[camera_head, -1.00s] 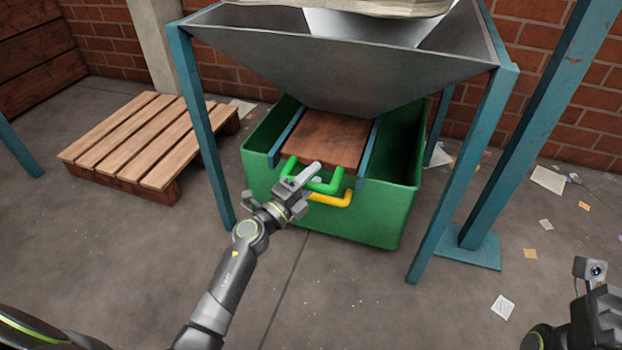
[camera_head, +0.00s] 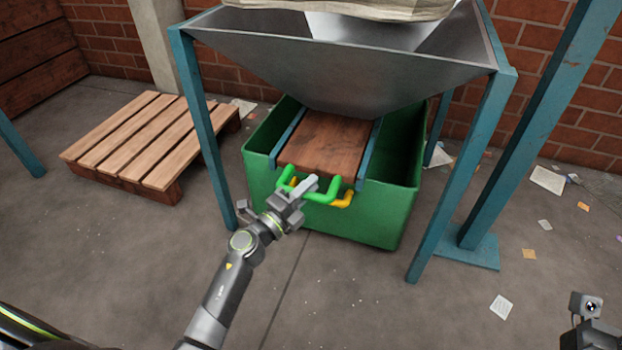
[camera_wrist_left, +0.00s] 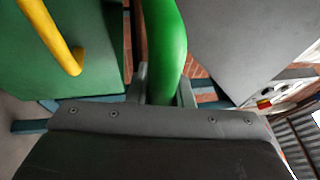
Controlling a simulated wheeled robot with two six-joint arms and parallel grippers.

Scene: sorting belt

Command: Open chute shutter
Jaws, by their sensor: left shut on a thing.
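The chute shutter (camera_head: 322,145) is a brown wooden board lying between two blue rails under the grey metal hopper. A green handle (camera_head: 324,193) is on its front edge. My left gripper (camera_head: 305,187) is shut on the green handle; the handle also shows between the two fingers in the left wrist view (camera_wrist_left: 167,50). The board sticks out in front of the hopper, over the green bin. Its back part is hidden under the hopper. Only a part of my right gripper (camera_head: 590,325) shows at the lower right corner; its fingers are not clear.
The green bin (camera_head: 385,222) stands under the chute, with a yellow handle (camera_head: 348,201) just below the green one. Blue posts (camera_head: 440,215) hold the grey hopper (camera_head: 340,65). A wooden pallet (camera_head: 130,145) lies at the left. The floor in front is clear.

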